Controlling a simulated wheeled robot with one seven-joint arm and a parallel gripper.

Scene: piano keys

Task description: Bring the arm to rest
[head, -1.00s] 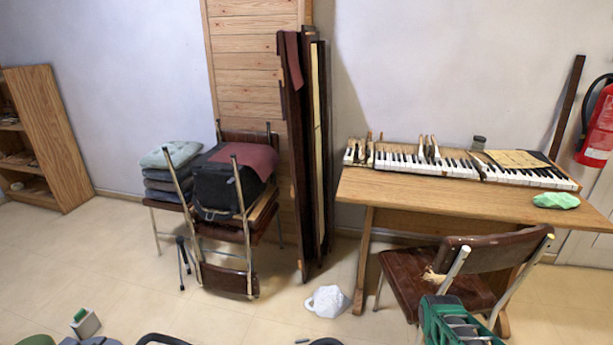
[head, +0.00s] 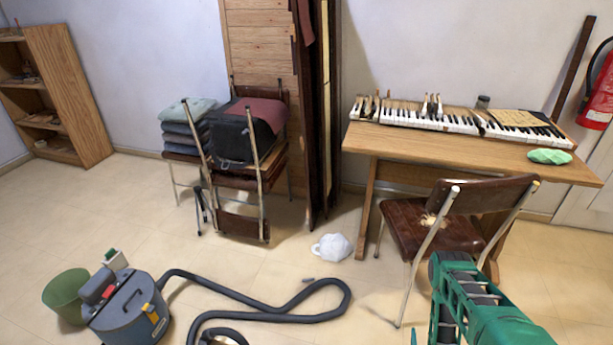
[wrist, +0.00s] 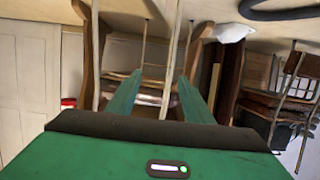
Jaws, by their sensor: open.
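My green arm shows at the lower right of the head view, in front of the brown chair (head: 425,222); my fingertips cannot be made out there. In the wrist view, which is upside down, the two green fingers of my gripper (wrist: 160,88) stand apart with nothing between them. They point toward the space under the wooden table (head: 400,148). The chair's thin metal legs (wrist: 173,50) show close in front of the fingers. I cannot tell whether a finger touches them.
Piano keys (head: 440,121) and a green cloth (head: 549,157) lie on the table. A white bag (head: 332,247) lies on the floor. Stacked chairs (head: 240,175) stand left of it. A vacuum cleaner (head: 130,310), its hose (head: 270,318) and a green bin (head: 66,297) take the lower-left floor.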

